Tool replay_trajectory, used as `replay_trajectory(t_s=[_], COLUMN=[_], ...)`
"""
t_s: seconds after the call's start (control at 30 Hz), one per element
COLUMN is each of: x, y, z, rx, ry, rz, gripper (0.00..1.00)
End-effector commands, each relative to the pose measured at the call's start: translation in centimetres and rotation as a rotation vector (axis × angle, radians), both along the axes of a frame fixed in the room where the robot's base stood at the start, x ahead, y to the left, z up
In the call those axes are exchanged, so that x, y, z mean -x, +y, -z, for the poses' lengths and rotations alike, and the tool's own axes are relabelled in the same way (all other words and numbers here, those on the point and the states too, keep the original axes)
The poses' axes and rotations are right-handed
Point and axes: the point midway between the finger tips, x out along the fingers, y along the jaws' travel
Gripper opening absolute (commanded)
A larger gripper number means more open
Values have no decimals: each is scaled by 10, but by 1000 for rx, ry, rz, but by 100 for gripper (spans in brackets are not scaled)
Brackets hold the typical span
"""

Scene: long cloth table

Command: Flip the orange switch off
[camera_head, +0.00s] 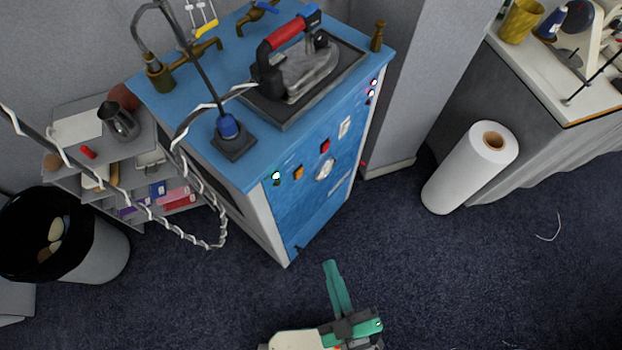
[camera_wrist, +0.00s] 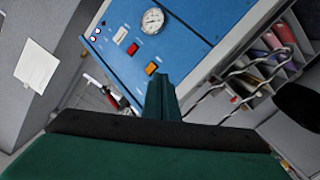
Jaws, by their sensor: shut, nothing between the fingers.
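The orange switch (camera_head: 299,172) is on the front panel of the blue ironing station (camera_head: 310,190), between a lit green lamp (camera_head: 276,176) and a red switch (camera_head: 325,146). In the wrist view the orange switch (camera_wrist: 151,68) sits just above my fingertips, with the red switch (camera_wrist: 133,49) to its upper left. My gripper (camera_head: 332,266) is shut and empty, with its green fingers pointing toward the station. In the head view it is in front of and below the panel, apart from the switch. The switch's on or off position is too small to tell.
An iron (camera_head: 300,75) stands on top. A white roll (camera_head: 465,175) stands at right. Floor before the station is clear.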

Motion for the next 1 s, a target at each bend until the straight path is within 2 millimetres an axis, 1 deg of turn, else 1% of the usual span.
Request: replay_trajectory(t_s=[0.1, 0.3, 0.43, 0.6, 0.8, 1.0], x=[-18, -50, -73, -99, -116, -120], y=[-17, -40, -51, -60, -64, -65], z=[0, -6, -13, -22, -28, -30], rx=[161, 406, 549, 696, 787, 809], ry=[-94, -267, -386, -527, -625, -649], rz=[-102, -254, -341, -431, -484, -495], gripper=[0, 0, 0, 0, 0, 0])
